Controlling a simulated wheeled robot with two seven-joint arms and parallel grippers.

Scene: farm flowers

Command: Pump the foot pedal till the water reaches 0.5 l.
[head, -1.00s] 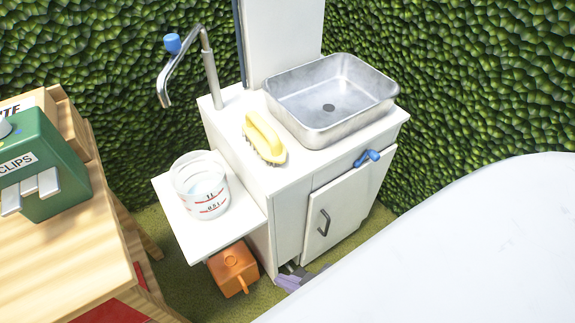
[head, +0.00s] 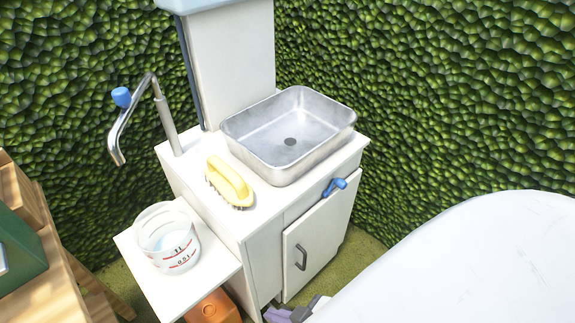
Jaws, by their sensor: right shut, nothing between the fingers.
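A clear measuring beaker (head: 167,238) with red 1 l and 0.5 l marks stands on the white side shelf (head: 150,290). It seems to hold some pale water, but I cannot read the level against the marks. The bent metal tap (head: 135,122) with a blue knob has its spout above and left of the beaker. My right gripper (head: 291,312), pale purple and grey, is shut and empty low at the foot of the white cabinet (head: 320,240), partly cut off by the frame's bottom edge. I cannot make out the foot pedal there. My left gripper is not in view.
A metal basin (head: 290,135) and a yellow brush (head: 229,182) sit on the cabinet top. An orange box (head: 212,308) is under the shelf. A wooden table with a green box (head: 18,255) stands at the left. Green hedge walls close off the back.

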